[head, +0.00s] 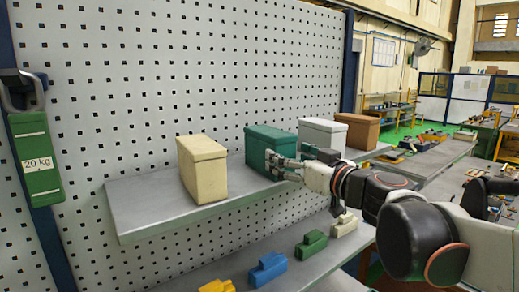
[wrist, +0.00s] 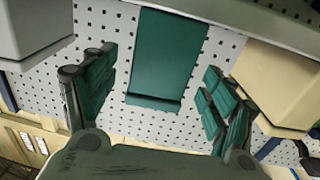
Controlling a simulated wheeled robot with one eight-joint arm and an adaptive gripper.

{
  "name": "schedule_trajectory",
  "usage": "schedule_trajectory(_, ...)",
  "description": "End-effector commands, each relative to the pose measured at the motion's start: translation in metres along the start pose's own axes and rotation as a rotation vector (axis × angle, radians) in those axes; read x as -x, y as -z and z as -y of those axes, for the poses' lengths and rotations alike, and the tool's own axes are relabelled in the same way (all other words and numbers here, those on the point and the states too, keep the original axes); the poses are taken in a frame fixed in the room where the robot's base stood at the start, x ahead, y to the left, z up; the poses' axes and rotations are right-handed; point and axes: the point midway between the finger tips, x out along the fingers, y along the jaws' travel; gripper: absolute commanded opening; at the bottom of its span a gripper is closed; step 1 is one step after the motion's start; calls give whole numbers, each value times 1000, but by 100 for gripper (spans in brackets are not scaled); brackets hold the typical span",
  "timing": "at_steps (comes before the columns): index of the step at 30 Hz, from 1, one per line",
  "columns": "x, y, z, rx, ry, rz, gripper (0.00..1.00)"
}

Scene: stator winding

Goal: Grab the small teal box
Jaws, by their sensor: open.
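The small teal box (head: 268,146) stands on the upper grey shelf against the perforated panel, between a cream box and a white box. In the wrist view the teal box (wrist: 166,55) shows upside down, centred ahead of the gap between my fingers. My gripper (head: 284,165) is at the front of the teal box in the head view, covering its lower right part. In the wrist view my gripper (wrist: 160,95) is open, with one finger on each side of the box. I see no clear contact between the fingers and the box.
The cream box (head: 203,168) is left of the teal box, and the white box (head: 322,133) and brown box (head: 358,130) are to the right. The upper shelf (head: 150,205) has free room at its left end. Yellow, blue and green blocks (head: 311,245) sit on the lower shelf.

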Motion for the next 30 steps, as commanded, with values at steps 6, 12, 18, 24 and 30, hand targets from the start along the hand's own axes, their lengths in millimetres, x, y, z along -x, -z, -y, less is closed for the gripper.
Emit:
schedule_trajectory(6, -29, 0, 1, 0, 2, 0, 78)
schedule_trajectory(12, -39, 0, 1, 0, 1, 1, 78)
schedule_trajectory(18, -61, -1, 1, 0, 2, 1, 78)
schedule_trajectory(24, -83, -2, 1, 0, 1, 1, 78)
schedule_trajectory(30, -88, -3, 1, 0, 1, 1, 78)
